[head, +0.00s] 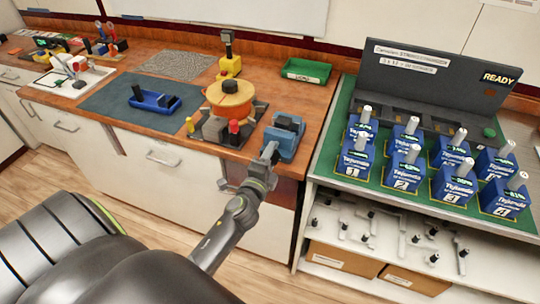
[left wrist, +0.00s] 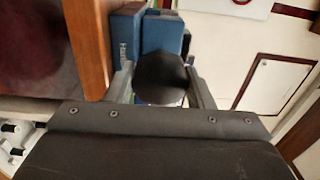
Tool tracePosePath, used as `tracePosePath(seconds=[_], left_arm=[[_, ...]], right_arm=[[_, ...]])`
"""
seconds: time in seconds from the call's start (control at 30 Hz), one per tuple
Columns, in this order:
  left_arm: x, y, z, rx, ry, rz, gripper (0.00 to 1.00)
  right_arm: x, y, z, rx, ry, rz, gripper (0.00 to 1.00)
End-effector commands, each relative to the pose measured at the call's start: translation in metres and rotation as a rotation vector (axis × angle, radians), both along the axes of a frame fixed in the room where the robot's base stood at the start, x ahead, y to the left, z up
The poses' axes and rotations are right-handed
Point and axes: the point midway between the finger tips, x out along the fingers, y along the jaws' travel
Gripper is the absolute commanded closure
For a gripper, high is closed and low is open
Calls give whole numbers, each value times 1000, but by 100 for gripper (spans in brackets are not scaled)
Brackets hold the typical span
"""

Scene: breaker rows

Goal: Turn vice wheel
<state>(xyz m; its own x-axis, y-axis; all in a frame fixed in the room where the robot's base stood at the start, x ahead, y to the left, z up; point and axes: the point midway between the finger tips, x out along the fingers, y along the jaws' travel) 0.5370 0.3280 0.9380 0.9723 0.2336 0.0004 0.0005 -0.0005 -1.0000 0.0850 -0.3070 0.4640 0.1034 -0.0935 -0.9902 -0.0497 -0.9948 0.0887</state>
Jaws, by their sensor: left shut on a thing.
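A blue vice (head: 287,138) is mounted at the front edge of the wooden workbench, right of the orange round block. My left gripper (head: 269,155) reaches up to the front of the vice and hides its wheel in the head view. In the left wrist view the dark, roundish vice wheel (left wrist: 162,78) sits between the two fingers, in front of the blue vice body (left wrist: 160,34). The left gripper is shut on this wheel. My right gripper is not in view.
An orange round block (head: 231,98) on a dark base stands left of the vice. A blue tray (head: 155,100) lies on a dark mat. A green tray (head: 306,71) is behind. At right, a green-topped bench holds several blue breakers (head: 357,150).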

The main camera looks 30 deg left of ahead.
Motion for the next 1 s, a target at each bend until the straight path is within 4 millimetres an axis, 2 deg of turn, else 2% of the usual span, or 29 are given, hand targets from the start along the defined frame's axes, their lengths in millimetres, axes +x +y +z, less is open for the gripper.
tracePosePath(seconds=[0.33,0.87,0.9,1.0], left_arm=[[0,0,-1,129,32,-1,75],[0,0,-2,151,38,0,75],[0,0,-2,151,38,0,48],[0,0,-1,150,38,0,35]], right_arm=[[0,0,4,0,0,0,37],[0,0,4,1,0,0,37],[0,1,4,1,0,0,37],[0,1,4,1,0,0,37]])
